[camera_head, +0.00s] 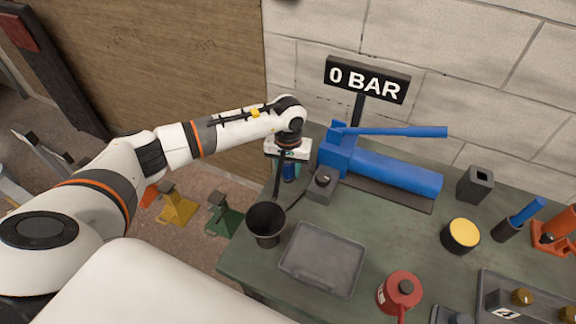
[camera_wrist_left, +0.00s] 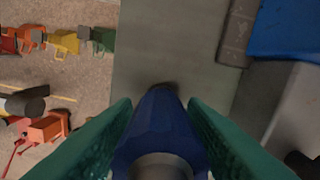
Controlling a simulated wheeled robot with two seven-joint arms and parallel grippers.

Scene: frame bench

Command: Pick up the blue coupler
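The blue coupler (camera_wrist_left: 160,118) shows large in the left wrist view, with a grey ring at its near end. In the head view the coupler (camera_head: 289,172) is a small blue piece at the back left edge of the bench, partly hidden by my left gripper (camera_head: 292,168). My left gripper's green fingers (camera_wrist_left: 160,108) lie along both sides of the coupler and appear shut on it. Whether it is clear of the bench top is hard to tell. My right gripper is not in view.
A blue pump (camera_head: 385,170) and grey block (camera_head: 322,184) stand right of the gripper. A black cup (camera_head: 266,222) and grey tray (camera_head: 322,262) are in front. A yellow-topped can (camera_head: 461,235) and red canister (camera_head: 399,292) stand farther right. Bare bench lies between tray and pump.

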